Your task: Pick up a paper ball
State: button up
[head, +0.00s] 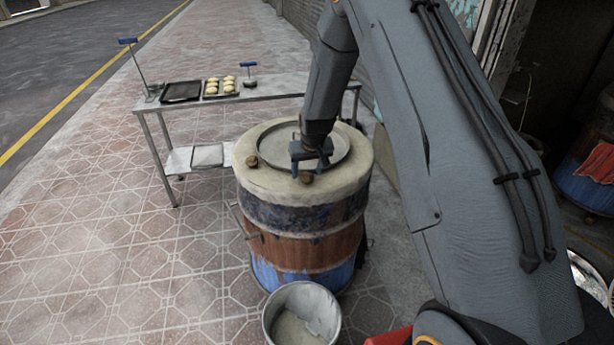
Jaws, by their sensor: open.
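My gripper (309,170) is open above the near part of the barrel oven's top (347,183), pointing down. A small brown lump (306,177) lies on the rim at the fingertips; I cannot tell whether they touch it. Another brown lump (252,162) lies on the rim to the left. No paper ball can be made out for certain. A round container (590,280) at the right edge holds whitish stuff, too cut off and partly hidden by my arm to identify.
A round metal lid (275,142) lies on the oven top. A metal bucket (274,324) stands in front of the oven. Behind, a metal table (290,88) holds a dark tray (181,91) and a tray of buns (221,94). Tiled floor at left is clear.

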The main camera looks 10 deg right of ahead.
jog(key=shift+p+x, duration=0.45)
jog(key=shift+x, duration=0.9)
jog(key=shift+a, duration=0.1)
jog(key=c, duration=1.1)
jog(key=shift+c, duration=0.3)
